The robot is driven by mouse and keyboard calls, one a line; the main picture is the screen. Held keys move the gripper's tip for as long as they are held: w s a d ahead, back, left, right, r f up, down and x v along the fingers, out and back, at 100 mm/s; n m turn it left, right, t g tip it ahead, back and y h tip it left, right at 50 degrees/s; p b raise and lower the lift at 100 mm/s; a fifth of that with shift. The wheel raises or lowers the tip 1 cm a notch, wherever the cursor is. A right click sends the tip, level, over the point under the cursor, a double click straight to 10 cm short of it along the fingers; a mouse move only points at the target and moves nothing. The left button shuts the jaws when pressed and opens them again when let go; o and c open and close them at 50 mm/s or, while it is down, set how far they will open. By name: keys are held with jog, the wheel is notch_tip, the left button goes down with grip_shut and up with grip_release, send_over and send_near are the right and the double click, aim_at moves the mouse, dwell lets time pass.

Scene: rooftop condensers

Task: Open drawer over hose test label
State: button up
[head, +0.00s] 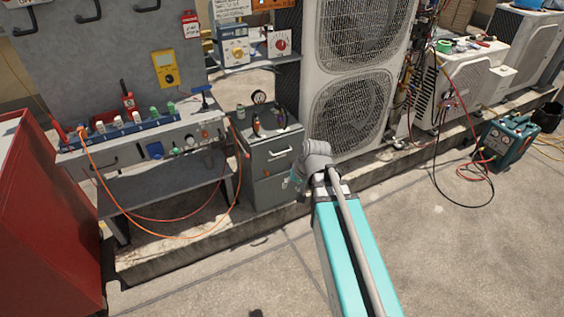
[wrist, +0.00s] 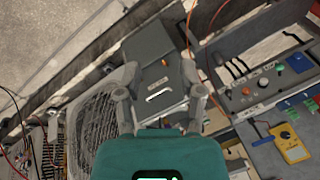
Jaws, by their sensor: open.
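A grey drawer cabinet (head: 272,165) stands between the workbench and the tall condenser, with a pale bar handle (head: 280,152) on its upper drawer front. It appears in the wrist view (wrist: 150,45), with the handle (wrist: 159,95) between my finger tips in the picture. The workbench has another drawer front with a dark handle (head: 108,162). All visible drawer fronts look shut. I cannot read any hose test label. My gripper (head: 292,181) is open and empty, in front of the cabinet; the wrist view shows its two fingers spread (wrist: 161,95). Its distance from the handle is unclear.
A red cabinet (head: 45,215) stands at the left. An orange hose (head: 185,237) loops beneath the workbench (head: 150,185). The tall condenser (head: 350,110) is right of the grey cabinet. A teal machine (head: 508,143) with hoses sits farther right. The front floor is mostly clear.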

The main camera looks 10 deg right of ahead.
jog(key=w+d+f+m+t+b, duration=0.2)
jog(key=w+f+m+t+b, duration=0.2)
jog(key=w+b, duration=0.4)
jog(key=w+d+f+m+t+y+b, duration=0.1)
jog(key=w+d+f+m+t+b, duration=0.1)
jog(key=w+f+m+t+b, duration=0.2)
jog(key=w+d+f+m+t+y+b, duration=0.1)
jog(key=w+d+f+m+t+b, duration=0.2)
jog(key=w+f+b, duration=0.4)
jog(key=shift+w+m+t+b, duration=0.4)
jog(key=shift+w+m+b, duration=0.3)
jog(key=shift+w+b, duration=2.5)
jog(key=shift+s+b, duration=0.7)
jog(key=shift+b, duration=0.05)
jog(key=b+x, duration=0.2)
jog(key=x, duration=1.1)
jog(key=shift+w+a+b, duration=0.1)
jog(key=shift+w+b, duration=0.2)
jog(key=shift+b, duration=0.1)
grip_shut()
